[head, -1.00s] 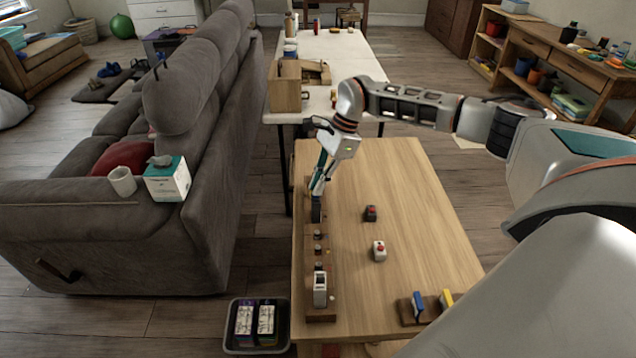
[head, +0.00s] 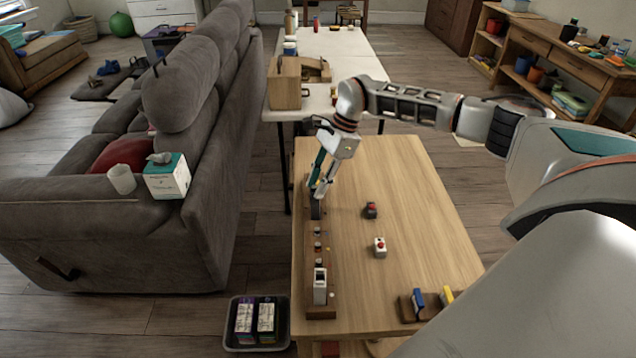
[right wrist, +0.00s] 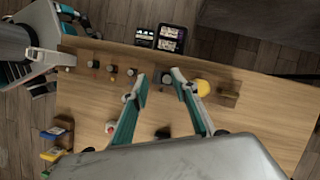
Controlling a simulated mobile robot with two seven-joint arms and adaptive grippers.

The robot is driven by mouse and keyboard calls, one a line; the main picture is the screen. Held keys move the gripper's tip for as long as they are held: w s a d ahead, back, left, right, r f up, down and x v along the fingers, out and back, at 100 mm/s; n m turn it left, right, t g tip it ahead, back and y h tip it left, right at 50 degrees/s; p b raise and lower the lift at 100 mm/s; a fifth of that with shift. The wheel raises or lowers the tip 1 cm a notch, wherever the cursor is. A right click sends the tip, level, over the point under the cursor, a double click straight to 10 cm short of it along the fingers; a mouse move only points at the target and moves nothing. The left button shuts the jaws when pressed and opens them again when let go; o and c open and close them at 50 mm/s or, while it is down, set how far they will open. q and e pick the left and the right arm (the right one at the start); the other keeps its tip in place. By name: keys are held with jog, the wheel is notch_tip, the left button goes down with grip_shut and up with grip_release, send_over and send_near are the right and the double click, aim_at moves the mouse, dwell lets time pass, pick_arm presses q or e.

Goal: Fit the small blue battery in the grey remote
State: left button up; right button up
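A small blue battery-like block (head: 418,301) stands in a wooden holder at the table's front right; it also shows in the right wrist view (right wrist: 53,133). A light grey upright device (head: 320,286), possibly the remote, is at the near end of the wooden strip along the table's left edge. My right gripper (head: 318,194) points down over the strip's far part. In the right wrist view its fingers (right wrist: 159,82) are apart, with a small dark piece (right wrist: 166,77) between their tips; contact is unclear. My left gripper (right wrist: 78,21) shows small at the upper left, its opening unclear.
A yellow block (head: 446,298) stands beside the blue one. A white box with a red button (head: 380,247) and a dark one (head: 370,210) sit mid-table. A yellow dome (right wrist: 203,88) is near my right finger. The table's right half is largely clear.

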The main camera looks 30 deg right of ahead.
jog(key=shift+d+f, duration=0.1)
jog(key=shift+f, duration=0.1)
jog(key=v, duration=1.2)
jog(key=shift+r, duration=0.1)
